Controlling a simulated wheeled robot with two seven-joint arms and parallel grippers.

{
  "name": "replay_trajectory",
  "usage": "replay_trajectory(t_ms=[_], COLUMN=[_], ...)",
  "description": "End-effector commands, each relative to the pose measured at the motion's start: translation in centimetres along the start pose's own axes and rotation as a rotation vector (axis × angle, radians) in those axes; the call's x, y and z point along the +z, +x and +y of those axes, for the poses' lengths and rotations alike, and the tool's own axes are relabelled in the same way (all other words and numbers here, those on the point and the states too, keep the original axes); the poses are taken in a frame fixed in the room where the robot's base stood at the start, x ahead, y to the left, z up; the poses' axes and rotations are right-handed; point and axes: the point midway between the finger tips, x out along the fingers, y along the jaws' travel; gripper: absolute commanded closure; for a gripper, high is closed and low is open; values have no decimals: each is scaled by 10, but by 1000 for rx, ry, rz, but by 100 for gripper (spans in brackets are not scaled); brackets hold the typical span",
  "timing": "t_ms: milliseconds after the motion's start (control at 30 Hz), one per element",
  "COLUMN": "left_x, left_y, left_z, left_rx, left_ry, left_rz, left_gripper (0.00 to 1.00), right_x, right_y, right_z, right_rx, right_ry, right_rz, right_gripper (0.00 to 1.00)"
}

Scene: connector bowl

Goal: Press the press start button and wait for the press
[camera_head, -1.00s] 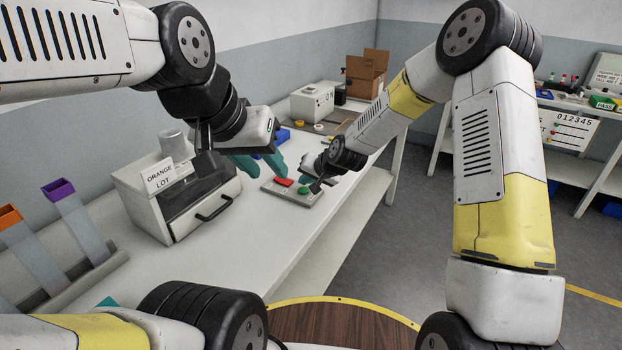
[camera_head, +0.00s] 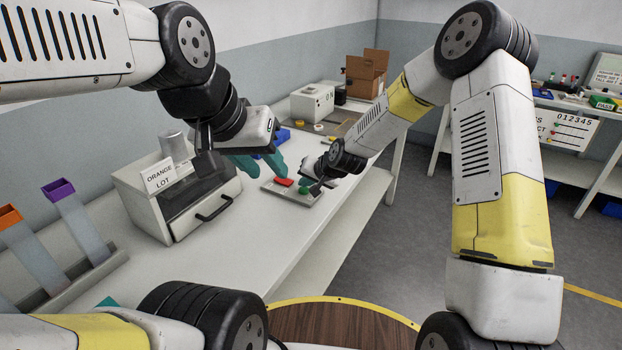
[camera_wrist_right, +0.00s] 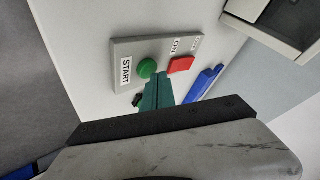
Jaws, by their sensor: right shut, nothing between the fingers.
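A grey button panel (camera_head: 306,199) lies on the white bench, with a red button (camera_head: 284,182) and a green button (camera_head: 303,186). In the right wrist view the green button (camera_wrist_right: 147,67) sits beside a START label, and the red button (camera_wrist_right: 181,64) is next to it. My right gripper (camera_wrist_right: 156,80) is shut and empty, with its teal fingertips close to the green button; I cannot tell whether they touch it. In the head view its wrist hides part of the panel. My left gripper (camera_head: 265,168) has its teal fingers apart and empty, left of the panel.
A white box with a dark front and handle (camera_head: 212,212), carrying an ORANGE LOT sign (camera_head: 160,177), stands left of the panel. Coloured chutes (camera_head: 75,225) stand at the near left. A white box (camera_head: 312,103) and a cardboard box (camera_head: 366,75) stand behind. The front bench is clear.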

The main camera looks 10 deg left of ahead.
Motion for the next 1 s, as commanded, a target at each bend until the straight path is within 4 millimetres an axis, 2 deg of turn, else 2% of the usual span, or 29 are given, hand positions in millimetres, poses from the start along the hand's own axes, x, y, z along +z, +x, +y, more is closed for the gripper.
replay_trajectory(t_ms=[1000], left_x=[0], left_y=[0], left_z=[0], left_rx=[0], left_ry=[0], left_rz=[0], left_gripper=[64], right_x=[6], right_y=[7], right_z=[5], right_rx=[0], right_ry=[0], right_rz=[-1], right_gripper=[100])
